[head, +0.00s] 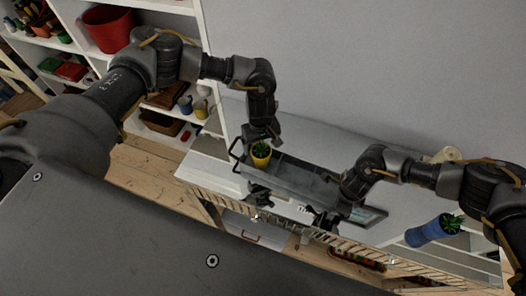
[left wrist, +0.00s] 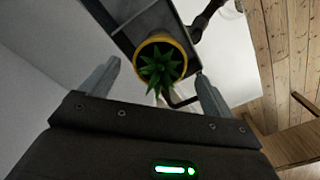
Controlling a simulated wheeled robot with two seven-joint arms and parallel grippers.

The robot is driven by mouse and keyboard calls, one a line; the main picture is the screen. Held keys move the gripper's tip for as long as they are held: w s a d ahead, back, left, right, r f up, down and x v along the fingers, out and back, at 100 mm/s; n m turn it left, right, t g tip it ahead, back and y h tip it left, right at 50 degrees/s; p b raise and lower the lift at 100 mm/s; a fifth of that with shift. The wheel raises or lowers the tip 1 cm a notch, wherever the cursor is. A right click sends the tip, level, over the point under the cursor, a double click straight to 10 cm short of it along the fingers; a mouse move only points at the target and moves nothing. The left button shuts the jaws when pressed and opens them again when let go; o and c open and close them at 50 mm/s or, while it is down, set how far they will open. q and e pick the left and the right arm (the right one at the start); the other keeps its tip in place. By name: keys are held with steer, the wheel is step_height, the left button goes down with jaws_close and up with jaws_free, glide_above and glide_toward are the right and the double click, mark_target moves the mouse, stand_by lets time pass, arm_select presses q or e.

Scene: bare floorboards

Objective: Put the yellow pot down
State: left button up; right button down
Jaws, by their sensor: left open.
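The yellow pot (head: 260,154) with a spiky green plant stands upright at the left end of a long grey tray (head: 300,175). It also shows in the left wrist view (left wrist: 180,62), at the tray's end near a dark wire handle. My left gripper (head: 265,138) is just by the pot in the head view. In the left wrist view its fingers (left wrist: 157,70) are spread wide, with the pot seen between and beyond them. My right gripper (head: 325,215) is near the front side of the tray; its fingers are too dark and small to read.
White shelves (head: 195,60) with a red bucket (head: 108,28) are at the upper left. A white surface (head: 215,175) and a slatted rail (head: 320,237) lie around and below the tray. Floorboards (head: 145,165) show at left.

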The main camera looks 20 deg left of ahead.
arm_select(q)
step_height(320, 180, up, 5)
steer(key=shift+r, duration=0.1)
stand_by(0.4)
arm_select(e)
steer(key=c, duration=1.6)
jaws_free()
steer(key=shift+r, duration=0.1)
step_height(320, 180, up, 12)
steer(key=shift+f, duration=0.1)
